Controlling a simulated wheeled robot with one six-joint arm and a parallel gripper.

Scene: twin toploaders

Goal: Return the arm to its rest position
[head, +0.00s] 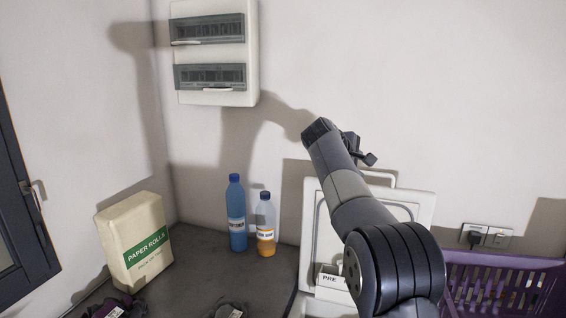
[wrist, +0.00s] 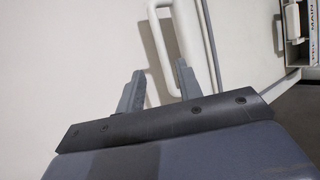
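My arm rises from the lower right of the head view and bends at the top.
A blue bottle (head: 237,215), an orange-bottomed bottle (head: 265,228) and a paper rolls pack (head: 135,243) stand on the dark counter (head: 200,262). A breaker box (head: 213,52) hangs on the wall. A purple basket (head: 505,285) is at right. A compartment labelled PRE (head: 330,279) is below the lid.

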